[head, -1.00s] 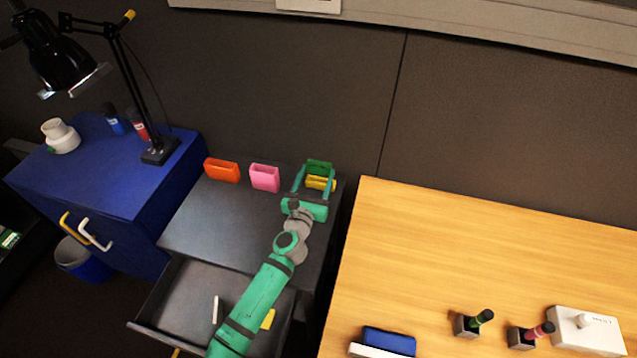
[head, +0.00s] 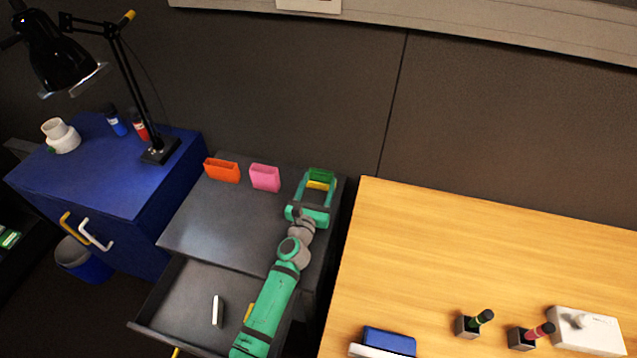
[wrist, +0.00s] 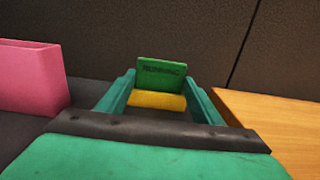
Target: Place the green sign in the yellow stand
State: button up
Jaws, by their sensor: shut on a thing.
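The green sign (head: 321,174) stands upright between the fingers of my gripper (head: 320,181), which is shut on its side edges. In the wrist view the sign (wrist: 161,75) shows dark lettering that looks like "RUNNING". The yellow stand (head: 318,185) is on the dark cabinet top, partly hidden by my gripper. In the wrist view the stand (wrist: 156,100) shows directly below the sign, between the fingers. The sign's lower edge meets the yellow stand in the picture; I cannot tell how deep it sits in it.
A dark wall rises behind. The wooden table (head: 450,240) edge is close on the right. An open drawer (head: 190,300) lies below, in front.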

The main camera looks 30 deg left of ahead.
jog(key=shift+f, duration=0.4)
jog(key=o, duration=1.1)
jog(key=shift+f, duration=0.15)
jog(key=shift+r, duration=0.35)
jog(key=shift+s+r, duration=0.2)
jog(key=shift+r, duration=0.05)
jog(key=shift+s, duration=0.35)
jog(key=shift+v, duration=5.15)
jog(key=shift+s+d+r, duration=0.15)
jog(key=shift+s+d, duration=0.1)
